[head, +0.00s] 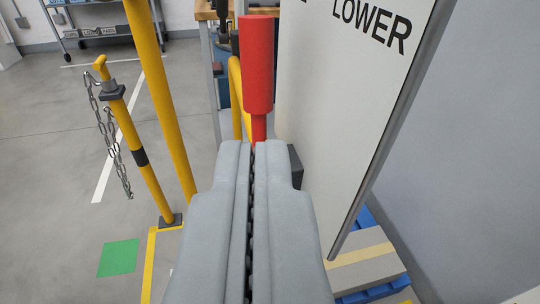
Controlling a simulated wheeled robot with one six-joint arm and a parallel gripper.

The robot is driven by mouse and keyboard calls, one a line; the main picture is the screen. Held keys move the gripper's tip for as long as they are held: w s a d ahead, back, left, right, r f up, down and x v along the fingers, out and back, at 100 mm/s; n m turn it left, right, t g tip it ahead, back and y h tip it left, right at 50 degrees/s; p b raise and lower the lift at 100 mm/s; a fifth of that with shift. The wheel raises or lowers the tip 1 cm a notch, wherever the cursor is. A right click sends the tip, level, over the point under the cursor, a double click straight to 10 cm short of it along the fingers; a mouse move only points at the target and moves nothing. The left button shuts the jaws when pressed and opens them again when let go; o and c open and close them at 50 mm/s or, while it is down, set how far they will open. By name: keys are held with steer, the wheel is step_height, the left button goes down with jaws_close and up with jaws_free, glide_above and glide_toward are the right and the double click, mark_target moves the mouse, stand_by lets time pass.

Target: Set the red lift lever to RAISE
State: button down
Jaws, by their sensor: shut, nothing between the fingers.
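The red lift lever (257,65) stands up just ahead of my gripper, with a thick red handle on a thinner red stem. My gripper (252,148) is shut and empty. Its tips overlap the lower stem in the picture; I cannot tell whether they touch it. The light panel (340,120) to the right carries the word LOWER near its top edge. Another marking at the top left of the panel is cut off, and no RAISE label shows. The lever's base is hidden behind my gripper.
Yellow posts (160,100) stand to the left, one with a hanging chain (112,140). A green floor square (118,258) lies at lower left. A blue pallet with a grey load (368,262) is at lower right by the grey wall. Open floor lies left.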

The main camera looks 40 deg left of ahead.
mark_target(244, 55)
steer(key=x, duration=1)
steer(key=shift+w+a+r+g+h, duration=0.2)
steer(key=shift+w+a+g+h, duration=0.4)
steer(key=shift+a+h, duration=0.25)
steer(key=shift+w+a+n+g+h, duration=0.4)
steer(key=shift+w+a+g+h, duration=0.2)
steer(key=shift+a+g+h, duration=0.3)
steer(key=shift+w+a+f, duration=0.15)
steer(key=shift+w+a, duration=0.15)
steer(key=shift+a, duration=0.15)
